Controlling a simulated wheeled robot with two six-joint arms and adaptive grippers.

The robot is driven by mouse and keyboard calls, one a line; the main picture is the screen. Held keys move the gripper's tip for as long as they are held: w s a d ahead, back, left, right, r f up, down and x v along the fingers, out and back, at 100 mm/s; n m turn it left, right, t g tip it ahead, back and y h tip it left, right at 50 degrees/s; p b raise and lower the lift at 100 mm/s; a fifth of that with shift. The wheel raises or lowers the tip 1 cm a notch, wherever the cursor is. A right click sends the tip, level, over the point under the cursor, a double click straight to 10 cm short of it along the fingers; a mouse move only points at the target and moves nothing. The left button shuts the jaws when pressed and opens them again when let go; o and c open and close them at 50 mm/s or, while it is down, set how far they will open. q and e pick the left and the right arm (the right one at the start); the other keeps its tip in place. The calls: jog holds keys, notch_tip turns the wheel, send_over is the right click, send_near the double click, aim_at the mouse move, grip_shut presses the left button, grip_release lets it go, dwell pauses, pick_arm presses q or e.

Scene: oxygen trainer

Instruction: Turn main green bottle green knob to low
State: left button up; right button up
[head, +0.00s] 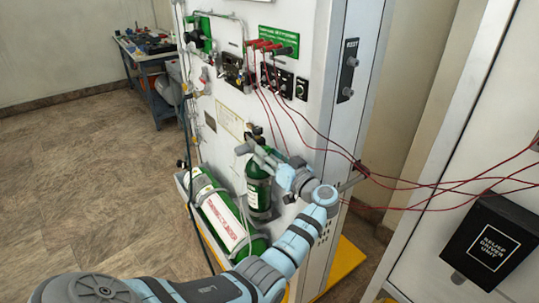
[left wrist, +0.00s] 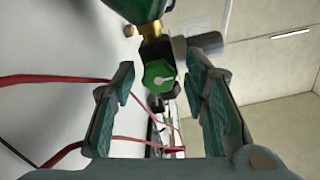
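A small upright green bottle (head: 258,192) stands against the white panel in the head view. A larger green and white bottle (head: 222,212) lies tilted beside it. In the left wrist view, a green bottle end (left wrist: 125,8) with a brass neck shows at the top, and a green knob (left wrist: 159,73) with a pale pointer mark faces the camera. My left gripper (head: 256,148) is at the top of the upright bottle. In the left wrist view, its fingers (left wrist: 163,92) are open on either side of the knob, with gaps visible. The knob is hidden or too small in the head view. My right gripper is out of view.
The white panel (head: 232,103) carries a green sign, red fittings and switches. Several thin red cables (head: 318,133) hang from it and cross close to my left wrist. A black box (head: 490,240) is at the right. A workbench (head: 150,60) stands at the back left, with open floor before it.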

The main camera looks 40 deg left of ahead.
pick_arm(q)
jog(key=shift+w, duration=0.1)
grip_shut()
jog(key=shift+m, duration=0.5)
jog(key=m+p, duration=0.1)
jog(key=m, duration=0.4)
jog(key=m+p, duration=0.1)
jog(key=m, duration=0.5)
jog(key=m+p, duration=0.1)
jog(key=m, duration=0.4)
jog(key=shift+r+m, duration=0.25)
jog(key=shift+m, duration=0.15)
jog(key=shift+o, duration=1.5)
grip_release()
